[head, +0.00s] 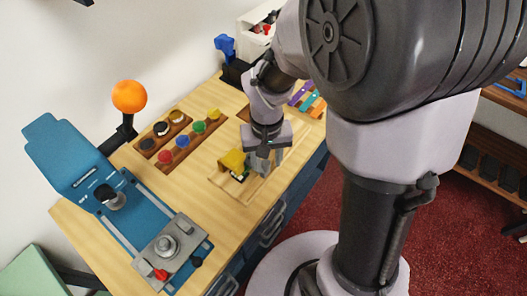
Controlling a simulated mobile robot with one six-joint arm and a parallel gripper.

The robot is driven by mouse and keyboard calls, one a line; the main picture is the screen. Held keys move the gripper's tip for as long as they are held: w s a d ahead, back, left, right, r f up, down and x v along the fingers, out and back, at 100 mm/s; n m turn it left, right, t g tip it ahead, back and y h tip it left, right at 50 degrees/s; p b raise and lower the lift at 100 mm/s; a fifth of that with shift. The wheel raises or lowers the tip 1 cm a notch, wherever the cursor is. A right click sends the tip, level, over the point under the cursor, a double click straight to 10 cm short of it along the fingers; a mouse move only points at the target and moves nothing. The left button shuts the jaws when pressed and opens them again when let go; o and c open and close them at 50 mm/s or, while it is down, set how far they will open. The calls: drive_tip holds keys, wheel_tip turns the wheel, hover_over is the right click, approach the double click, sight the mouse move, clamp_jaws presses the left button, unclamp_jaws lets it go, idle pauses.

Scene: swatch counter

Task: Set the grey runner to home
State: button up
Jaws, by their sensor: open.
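My gripper (264,160) points down over a pale wooden board (218,183) with straight grooves, near the counter's front edge. A yellow block (232,160) sits on this board just left of my gripper, with a small dark and green part below it. A grey shape shows at my fingertips. I cannot tell whether it is the grey runner or part of my fingers. The fingers are open. My wrist and arm hide the board's far right part.
A blue device (130,240) with a grey plate, knob and red button stands at the left. Wooden trays of coloured pegs (182,155) and dark round pieces (161,129) lie behind the board. An orange ball (129,96) stands on a dark post. A xylophone (311,98) lies beyond my arm.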

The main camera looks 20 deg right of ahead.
clamp_jaws()
drive_tip(key=shift+r, duration=0.1)
idle(1.3)
